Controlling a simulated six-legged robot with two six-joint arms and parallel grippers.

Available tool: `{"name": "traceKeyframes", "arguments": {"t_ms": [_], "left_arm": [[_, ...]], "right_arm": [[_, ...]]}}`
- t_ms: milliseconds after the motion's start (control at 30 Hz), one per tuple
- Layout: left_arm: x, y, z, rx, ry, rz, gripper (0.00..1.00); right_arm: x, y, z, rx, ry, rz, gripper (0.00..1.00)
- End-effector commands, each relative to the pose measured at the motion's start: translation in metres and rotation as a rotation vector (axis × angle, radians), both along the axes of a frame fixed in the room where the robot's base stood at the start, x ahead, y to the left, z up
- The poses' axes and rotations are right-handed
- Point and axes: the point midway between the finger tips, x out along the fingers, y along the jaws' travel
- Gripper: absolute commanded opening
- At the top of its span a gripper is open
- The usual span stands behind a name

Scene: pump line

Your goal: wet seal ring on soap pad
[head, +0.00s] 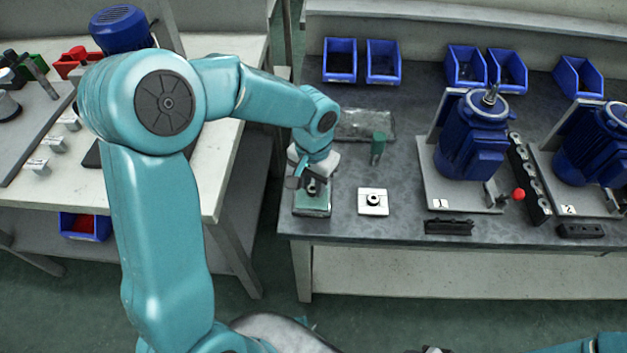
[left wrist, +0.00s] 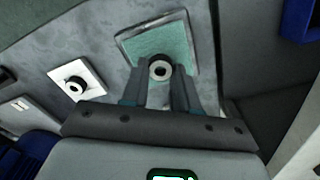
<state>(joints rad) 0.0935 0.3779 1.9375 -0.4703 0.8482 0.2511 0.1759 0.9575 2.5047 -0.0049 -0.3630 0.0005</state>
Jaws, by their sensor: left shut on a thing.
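My left gripper (head: 312,183) is over the soap pad, pointing down. It is shut on the seal ring (left wrist: 160,70), a small round part with a pale face and a dark centre hole, held between the fingertips. The ring also shows small and dark in the head view (head: 313,188). The soap pad (head: 312,201) is a green pad in a shallow grey-rimmed tray at the bench's left front corner. In the left wrist view the pad (left wrist: 158,40) lies behind the ring; I cannot tell whether they touch. My right gripper is not clearly visible.
A white plate (head: 366,208) with a dark ring-like part stands right of the pad. A green block (head: 377,145) and a grey tray (head: 364,125) are behind. A blue motor (head: 472,138) stands on a plate farther right. Blue bins (head: 340,62) line the back.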

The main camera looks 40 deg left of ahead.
Motion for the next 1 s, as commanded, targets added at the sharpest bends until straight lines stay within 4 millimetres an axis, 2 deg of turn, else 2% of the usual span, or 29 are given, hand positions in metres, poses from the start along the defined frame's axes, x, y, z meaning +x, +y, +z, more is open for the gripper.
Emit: {"name": "traceKeyframes", "arguments": {"t_ms": [1000], "left_arm": [[0.0,0.0,-0.01,0.0,0.0,0.0,0.05]], "right_arm": [[0.0,0.0,-0.009,0.0,0.0,0.0,0.43]]}}
